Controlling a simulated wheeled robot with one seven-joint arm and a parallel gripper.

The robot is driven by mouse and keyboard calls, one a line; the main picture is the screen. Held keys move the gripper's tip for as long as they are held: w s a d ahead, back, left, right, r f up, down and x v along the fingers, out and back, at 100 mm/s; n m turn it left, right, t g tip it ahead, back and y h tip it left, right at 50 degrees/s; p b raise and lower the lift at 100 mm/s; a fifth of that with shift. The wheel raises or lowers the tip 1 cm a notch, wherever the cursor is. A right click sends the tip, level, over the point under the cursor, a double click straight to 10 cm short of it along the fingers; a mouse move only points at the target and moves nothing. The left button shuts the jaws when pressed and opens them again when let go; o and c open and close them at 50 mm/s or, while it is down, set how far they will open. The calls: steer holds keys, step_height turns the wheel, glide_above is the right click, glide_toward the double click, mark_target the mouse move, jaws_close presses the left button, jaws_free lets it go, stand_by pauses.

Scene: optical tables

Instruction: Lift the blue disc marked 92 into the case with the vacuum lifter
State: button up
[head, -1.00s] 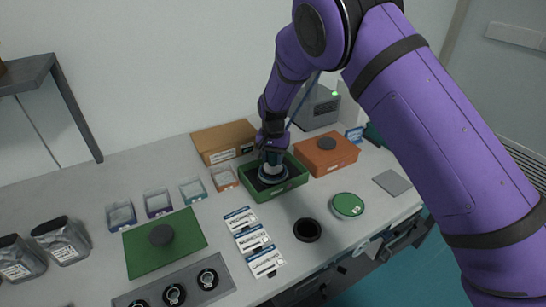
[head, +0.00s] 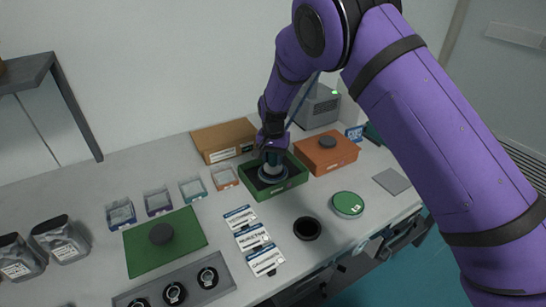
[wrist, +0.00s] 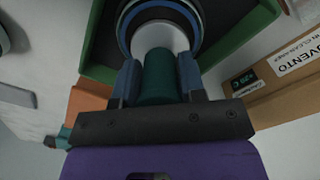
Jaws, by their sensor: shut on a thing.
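My gripper (head: 272,148) is shut on the dark green handle of the vacuum lifter (wrist: 159,78). Its two fingers press the handle from both sides in the wrist view. The lifter's pale lower part meets a round disc with a blue rim (wrist: 160,10). In the head view the disc (head: 273,174) is inside the walls of the open green case (head: 285,187). Its number is covered, and I cannot tell whether it rests on the case floor. The case also shows in the wrist view (wrist: 245,42).
An orange box (head: 340,155) stands right of the case, and a cardboard box (head: 215,143) behind it. A green disc (head: 348,205), a black ring (head: 307,229) and label cards (head: 252,240) lie in front. A green panel (head: 140,255) lies left.

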steer(key=o, duration=1.1)
step_height(320, 180, up, 11)
steer(key=shift+d+f, duration=0.1)
steer(key=s+d+r+t+y, duration=0.1)
steer(key=s+d+r, duration=0.5)
steer(key=d+r, duration=0.5)
steer(key=s+d+r+t+y, duration=0.1)
steer(key=s+d+r, duration=0.5)
steer(key=d+r, duration=0.55)
steer(key=s+d+r+t, duration=0.1)
steer(key=s+d, duration=0.3)
steer(key=s, duration=0.5)
steer(key=s+d+n+t+h, duration=0.1)
steer(key=s+d, duration=0.3)
steer(key=s, duration=0.4)
steer(key=s+d+r+n+t+h, duration=0.1)
steer(key=s+d, duration=0.4)
steer(key=s, duration=0.4)
steer(key=shift+s+r, duration=0.3)
steer(key=shift+s, duration=0.05)
